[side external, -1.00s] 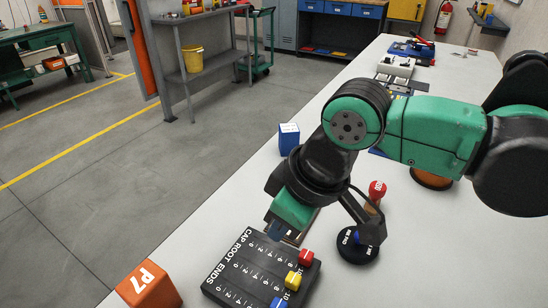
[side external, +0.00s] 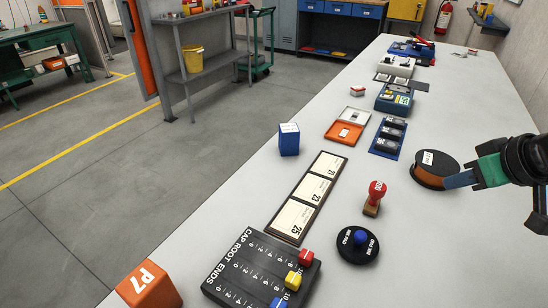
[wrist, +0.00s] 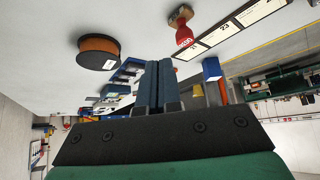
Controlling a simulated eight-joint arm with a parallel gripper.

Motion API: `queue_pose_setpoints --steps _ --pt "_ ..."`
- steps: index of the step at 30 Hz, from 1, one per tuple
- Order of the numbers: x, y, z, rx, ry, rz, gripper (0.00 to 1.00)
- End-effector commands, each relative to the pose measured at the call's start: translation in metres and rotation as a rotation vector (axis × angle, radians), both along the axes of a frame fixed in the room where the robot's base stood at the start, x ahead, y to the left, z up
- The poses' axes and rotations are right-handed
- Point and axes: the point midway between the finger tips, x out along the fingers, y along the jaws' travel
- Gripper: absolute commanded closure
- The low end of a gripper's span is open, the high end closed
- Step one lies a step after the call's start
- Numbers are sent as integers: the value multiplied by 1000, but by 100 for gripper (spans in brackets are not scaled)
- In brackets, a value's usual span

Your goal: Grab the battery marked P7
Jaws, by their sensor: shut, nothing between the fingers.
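An orange block marked P7 in white (side external: 148,285) stands at the table's front left corner in the side view. Several dark cylinder-like pieces that may be batteries (side external: 393,134) lie in a blue tray (side external: 372,150) near the middle of the table; their markings are too small to read. My gripper (side external: 447,181) is at the right of the side view, far from the P7 block. Its fingertips overlap the edge of a black and brown drum (side external: 433,163) in that view. In the wrist view the blue fingers (wrist: 152,66) are together and empty, apart from the drum (wrist: 98,60).
A black board with coloured sliders (side external: 240,265) lies beside the P7 block. A card strip (side external: 308,197), red-topped stamp (side external: 374,200), black disc with a blue knob (side external: 345,249) and blue box (side external: 289,140) stand around mid-table. Bare table lies at the front right.

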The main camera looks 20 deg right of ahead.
Motion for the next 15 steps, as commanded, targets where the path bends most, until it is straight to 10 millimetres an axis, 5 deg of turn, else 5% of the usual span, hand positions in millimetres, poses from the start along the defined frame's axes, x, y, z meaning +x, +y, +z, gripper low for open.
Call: queue_pose_setpoints --steps 9,15 --pt "0 1 0 0 1 2 100" --pt "0 1 0 0 1 4 43"
